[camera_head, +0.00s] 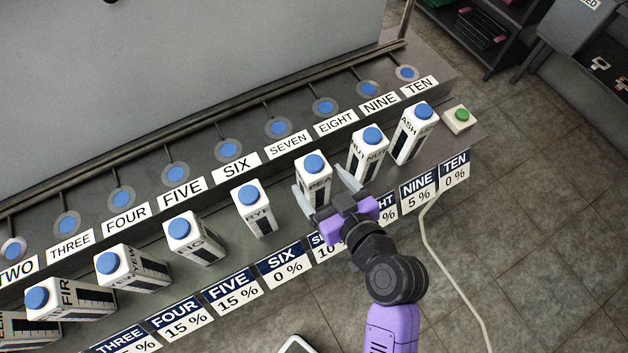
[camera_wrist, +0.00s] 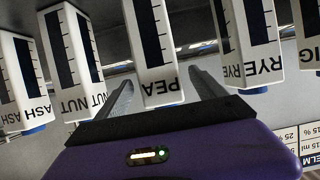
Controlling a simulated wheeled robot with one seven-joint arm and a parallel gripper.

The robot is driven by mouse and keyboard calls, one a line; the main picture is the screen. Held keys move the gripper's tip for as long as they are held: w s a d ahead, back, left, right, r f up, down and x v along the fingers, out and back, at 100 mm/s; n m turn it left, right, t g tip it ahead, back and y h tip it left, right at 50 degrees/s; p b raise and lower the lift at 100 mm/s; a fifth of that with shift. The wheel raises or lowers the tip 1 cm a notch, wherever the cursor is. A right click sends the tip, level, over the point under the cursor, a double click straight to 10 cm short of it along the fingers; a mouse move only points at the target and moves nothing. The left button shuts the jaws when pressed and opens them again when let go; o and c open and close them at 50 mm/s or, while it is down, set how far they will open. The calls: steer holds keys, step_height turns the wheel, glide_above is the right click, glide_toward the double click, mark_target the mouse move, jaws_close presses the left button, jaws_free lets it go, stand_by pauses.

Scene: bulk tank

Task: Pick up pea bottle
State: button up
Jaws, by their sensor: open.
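The pea bottle (camera_head: 313,181) is a white square bottle with a blue cap and the label PEA, upright on the grey ledge at station seven. In the wrist view the pea bottle (camera_wrist: 157,60) appears upside down, between my two fingers. My gripper (camera_head: 328,189) is purple with grey fingers. It is open, with one finger on each side of the pea bottle in the head view. I cannot tell whether either finger touches it. The bottle's lower part is partly hidden behind the gripper in the head view.
The rye bottle (camera_head: 252,209) stands to the left and the nut bottle (camera_head: 367,152) to the right, with the ash bottle (camera_head: 411,134) beyond it. More bottles line the ledge leftward. A green button box (camera_head: 458,120) sits at the ledge's right end.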

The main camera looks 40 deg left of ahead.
steer(key=shift+x, duration=1.95)
steer(key=shift+f, duration=0.1)
steer(key=c, duration=1.5)
